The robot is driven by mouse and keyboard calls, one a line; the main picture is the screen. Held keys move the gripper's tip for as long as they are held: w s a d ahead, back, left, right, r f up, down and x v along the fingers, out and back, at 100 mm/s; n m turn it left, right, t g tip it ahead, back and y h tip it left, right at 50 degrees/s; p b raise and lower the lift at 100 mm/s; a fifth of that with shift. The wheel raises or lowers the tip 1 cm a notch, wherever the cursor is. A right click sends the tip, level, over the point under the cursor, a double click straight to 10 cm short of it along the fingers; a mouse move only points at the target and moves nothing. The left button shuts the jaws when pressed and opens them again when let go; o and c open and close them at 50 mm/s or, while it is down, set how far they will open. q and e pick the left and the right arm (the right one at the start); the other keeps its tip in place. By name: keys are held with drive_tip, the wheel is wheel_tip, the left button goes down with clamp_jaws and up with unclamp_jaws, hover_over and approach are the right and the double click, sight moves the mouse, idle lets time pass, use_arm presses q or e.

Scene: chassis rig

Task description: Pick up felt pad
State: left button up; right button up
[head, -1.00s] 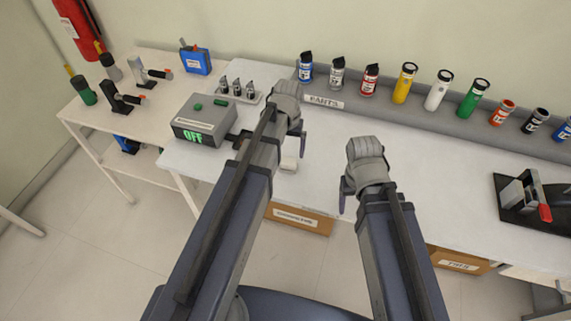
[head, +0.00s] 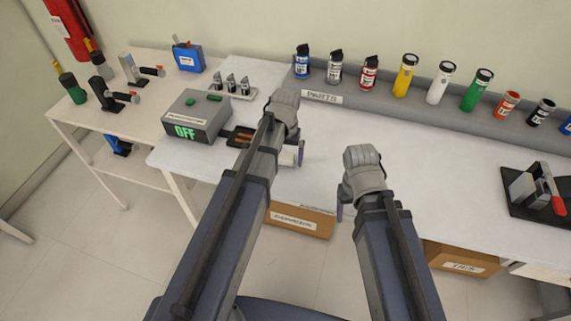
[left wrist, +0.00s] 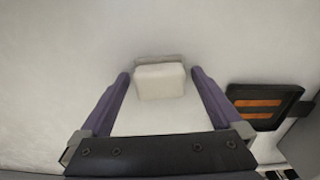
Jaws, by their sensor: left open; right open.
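A small white block, which looks like the felt pad (left wrist: 160,82), lies on the white tabletop in the left wrist view. It shows partly in the head view (head: 288,156), beside my left gripper. My left gripper (left wrist: 160,76) is open, with its two purple fingers on either side of the pad and a gap at each side. In the head view my left arm hides part of this gripper and the pad. My right gripper (head: 342,207) is open and empty, near the table's front edge, with its fingers mostly hidden.
A dark tray with orange strips (left wrist: 262,104) lies right of the pad in the left wrist view. A grey box reading OFF (head: 196,117) stands left of my left gripper. A grey rack of bottles and cylinders (head: 390,101) runs along the back. The table's middle is clear.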

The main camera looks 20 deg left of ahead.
sight(286, 156)
use_arm(q)
drive_tip(key=shift+c, duration=0.4)
use_arm(e)
drive_tip(key=shift+r, duration=0.1)
use_arm(q)
drive_tip(key=c, duration=1.2)
drive_tip(key=shift+r, duration=0.2)
use_arm(e)
drive_tip(key=shift+r, duration=0.1)
use_arm(q)
wheel_tip(286, 156, up, 10)
drive_tip(key=p, duration=1)
drive_tip(key=shift+f, duration=0.1)
use_arm(e)
wheel_tip(286, 156, up, 10)
use_arm(q)
drive_tip(key=o, duration=0.7)
drive_tip(key=c, duration=0.6)
drive_tip(key=shift+o, duration=0.2)
